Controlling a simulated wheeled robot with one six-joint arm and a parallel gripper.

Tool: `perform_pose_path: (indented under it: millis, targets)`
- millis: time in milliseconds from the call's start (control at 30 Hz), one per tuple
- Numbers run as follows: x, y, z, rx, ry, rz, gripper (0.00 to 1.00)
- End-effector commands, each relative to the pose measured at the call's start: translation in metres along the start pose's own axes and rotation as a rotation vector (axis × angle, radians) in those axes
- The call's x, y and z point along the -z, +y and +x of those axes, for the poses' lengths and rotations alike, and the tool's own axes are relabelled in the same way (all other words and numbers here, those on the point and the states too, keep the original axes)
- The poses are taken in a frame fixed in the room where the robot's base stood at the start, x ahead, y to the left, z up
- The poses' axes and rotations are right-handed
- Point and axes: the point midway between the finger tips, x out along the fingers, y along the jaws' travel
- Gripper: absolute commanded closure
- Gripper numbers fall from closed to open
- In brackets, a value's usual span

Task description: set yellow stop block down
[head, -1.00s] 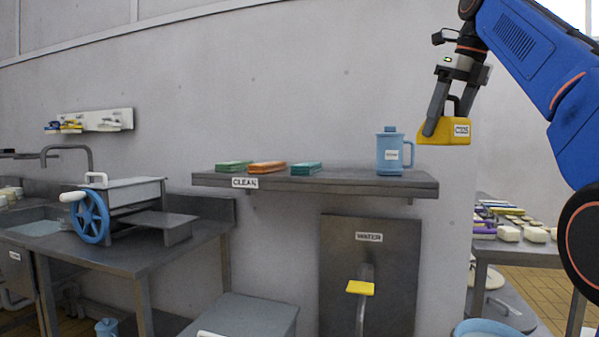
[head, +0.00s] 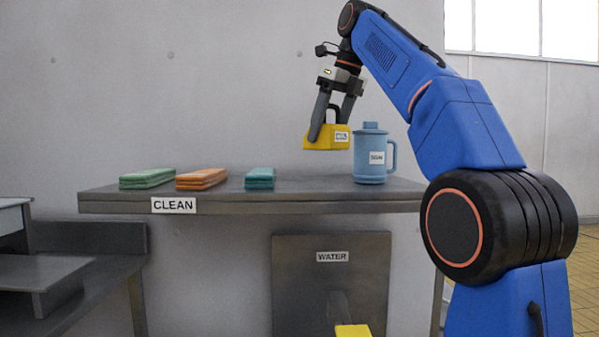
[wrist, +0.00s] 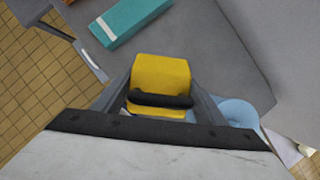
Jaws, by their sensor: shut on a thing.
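The yellow stop block (head: 322,143) has a dark handle on top and a small white label on its side. My gripper (head: 330,122) is shut on it and holds it above the level of the grey shelf (head: 300,206), left of the blue jug in the head view. In the wrist view the block (wrist: 160,75) sits between my fingers, with its dark handle across the near side. The shelf surface (wrist: 210,65) shows beyond and below it. I cannot tell exactly how high the block hangs.
On the shelf stand a green stack (head: 147,179), an orange stack (head: 201,179), a teal stack (head: 260,178) and a labelled blue jug (head: 371,160). Bare shelf lies between the teal stack and the jug. A WATER panel (head: 310,275) is below.

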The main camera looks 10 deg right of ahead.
Motion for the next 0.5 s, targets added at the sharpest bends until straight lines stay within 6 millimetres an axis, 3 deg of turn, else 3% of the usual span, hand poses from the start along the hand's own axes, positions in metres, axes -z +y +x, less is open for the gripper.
perform_pose_path:
  millis: [333,500]
  targets:
    - [0.017,0.001,0.037,0.0,0.001,0.0,0.72]
    - [0.02,0.0,0.046,0.001,-0.001,0.0,0.72]
